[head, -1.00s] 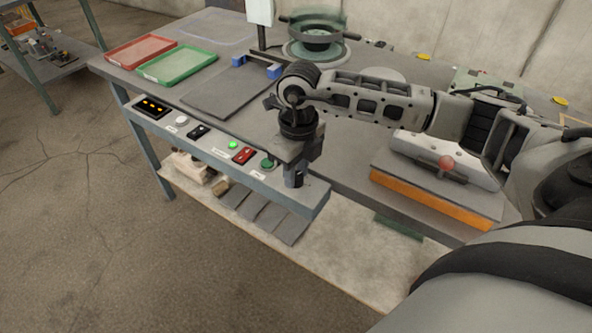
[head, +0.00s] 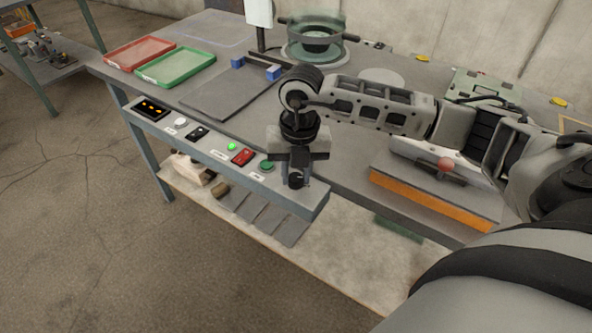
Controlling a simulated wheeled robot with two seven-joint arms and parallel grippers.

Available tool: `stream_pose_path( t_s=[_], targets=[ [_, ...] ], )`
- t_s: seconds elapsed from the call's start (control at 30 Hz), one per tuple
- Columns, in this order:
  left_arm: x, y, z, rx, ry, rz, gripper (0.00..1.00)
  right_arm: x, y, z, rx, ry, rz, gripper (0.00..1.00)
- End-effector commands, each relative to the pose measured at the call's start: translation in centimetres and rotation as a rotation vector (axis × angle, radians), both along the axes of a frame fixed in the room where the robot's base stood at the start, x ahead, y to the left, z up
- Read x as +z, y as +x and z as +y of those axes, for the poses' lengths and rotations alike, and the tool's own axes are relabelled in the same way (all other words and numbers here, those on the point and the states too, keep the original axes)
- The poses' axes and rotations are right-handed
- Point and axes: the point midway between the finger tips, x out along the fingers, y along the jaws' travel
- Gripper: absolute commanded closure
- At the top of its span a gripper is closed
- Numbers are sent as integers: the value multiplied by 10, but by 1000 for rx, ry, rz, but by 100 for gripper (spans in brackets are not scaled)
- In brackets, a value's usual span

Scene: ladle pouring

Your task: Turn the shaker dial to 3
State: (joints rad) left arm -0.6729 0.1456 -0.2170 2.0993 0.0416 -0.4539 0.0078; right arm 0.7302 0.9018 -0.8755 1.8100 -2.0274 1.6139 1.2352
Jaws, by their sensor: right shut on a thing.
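The control panel (head: 222,153) runs along the front edge of the bench. My right gripper (head: 296,170) points down at the panel's right end. It is shut on a small dark knob there, which I take to be the shaker dial (head: 296,182). The gripper hides most of the dial, and its pointer and numbers cannot be read. A round machine with a greenish drum (head: 316,42), possibly the shaker, stands at the back of the bench. My left gripper is not in view.
Left of the gripper, the panel has a green button (head: 267,166), a red switch (head: 242,157), a lit green lamp (head: 232,146) and a black switch (head: 197,132). Red (head: 140,52) and green (head: 177,66) trays lie at the back left. An orange-edged device (head: 430,200) stands right.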

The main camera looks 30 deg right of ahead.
Motion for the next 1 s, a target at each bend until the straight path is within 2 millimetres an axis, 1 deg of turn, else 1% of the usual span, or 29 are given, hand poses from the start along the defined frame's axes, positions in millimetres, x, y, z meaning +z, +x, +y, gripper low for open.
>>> stream_pose_path(
  t_s=[0.3,0.73,0.77,0.8,0.83,1.0],
  targets=[
    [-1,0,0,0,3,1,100,1,1,0,-81,1,-4,95],
    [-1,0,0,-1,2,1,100,1,1,0,-91,1,-5,95],
    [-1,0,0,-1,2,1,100,1,1,0,-91,1,-5,66],
    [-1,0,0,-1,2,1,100,1,1,0,-91,1,-5,55],
    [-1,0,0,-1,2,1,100,1,1,0,-91,1,-4,50],
    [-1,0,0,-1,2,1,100,1,0,0,-89,0,-2,50]
  ],
)
